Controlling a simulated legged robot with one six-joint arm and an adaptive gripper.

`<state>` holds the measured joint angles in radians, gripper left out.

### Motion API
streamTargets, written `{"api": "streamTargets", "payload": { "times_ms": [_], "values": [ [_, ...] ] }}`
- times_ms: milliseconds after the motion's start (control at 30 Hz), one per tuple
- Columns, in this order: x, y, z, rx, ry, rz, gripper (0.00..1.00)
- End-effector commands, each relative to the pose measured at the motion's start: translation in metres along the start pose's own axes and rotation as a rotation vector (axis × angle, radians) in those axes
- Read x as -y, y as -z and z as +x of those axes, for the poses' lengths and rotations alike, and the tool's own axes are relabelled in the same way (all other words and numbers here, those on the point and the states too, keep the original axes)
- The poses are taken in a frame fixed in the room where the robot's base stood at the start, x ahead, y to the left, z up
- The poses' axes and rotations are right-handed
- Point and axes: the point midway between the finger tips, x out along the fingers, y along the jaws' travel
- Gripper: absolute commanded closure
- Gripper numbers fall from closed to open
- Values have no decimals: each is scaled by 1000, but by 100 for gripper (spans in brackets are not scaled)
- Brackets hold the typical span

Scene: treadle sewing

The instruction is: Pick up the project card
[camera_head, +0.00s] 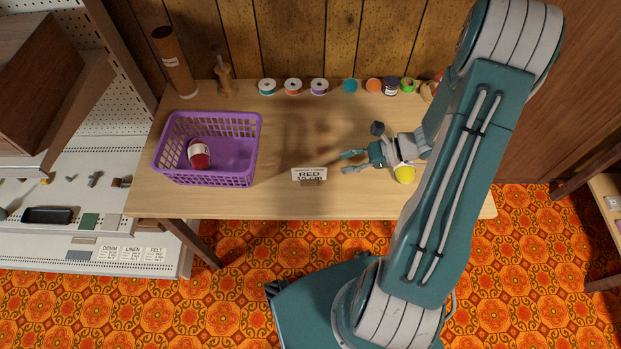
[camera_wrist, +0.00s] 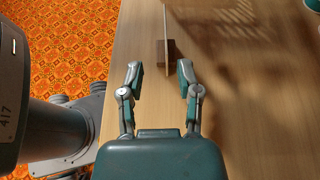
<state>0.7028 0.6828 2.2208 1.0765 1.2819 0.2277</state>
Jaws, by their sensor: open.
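The project card (camera_head: 309,174) is a small white card with dark print reading "RED". It stands upright in a small brown wooden holder (camera_head: 311,183) near the front edge of the table. In the wrist view the card (camera_wrist: 166,35) shows edge-on as a thin strip, with its holder (camera_wrist: 171,50) at its foot. My gripper (camera_head: 352,161) is open and empty, just right of the card. In the wrist view my gripper (camera_wrist: 163,80) has its fingers spread, with the card ahead of the gap and apart from both fingertips.
A purple basket (camera_head: 253,150) holding a red spool (camera_head: 199,155) stands on the left of the wooden table (camera_head: 360,203). Several thread spools (camera_head: 293,87) line the back edge. A yellow item (camera_head: 404,174) sits beside my arm. The table between basket and card is clear.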

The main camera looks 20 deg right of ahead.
Motion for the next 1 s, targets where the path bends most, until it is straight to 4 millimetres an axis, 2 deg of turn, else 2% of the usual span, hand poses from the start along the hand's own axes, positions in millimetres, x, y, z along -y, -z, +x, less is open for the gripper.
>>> {"api": "streamTargets", "payload": {
  "times_ms": [200,433,700,1000],
  "values": [
    [1,1,34,3,-6,-1,56],
    [2,1,53,3,-6,-1,56],
    [8,0,93,2,-8,-2,56],
    [8,0,98,2,-4,-3,56]
  ]
}}
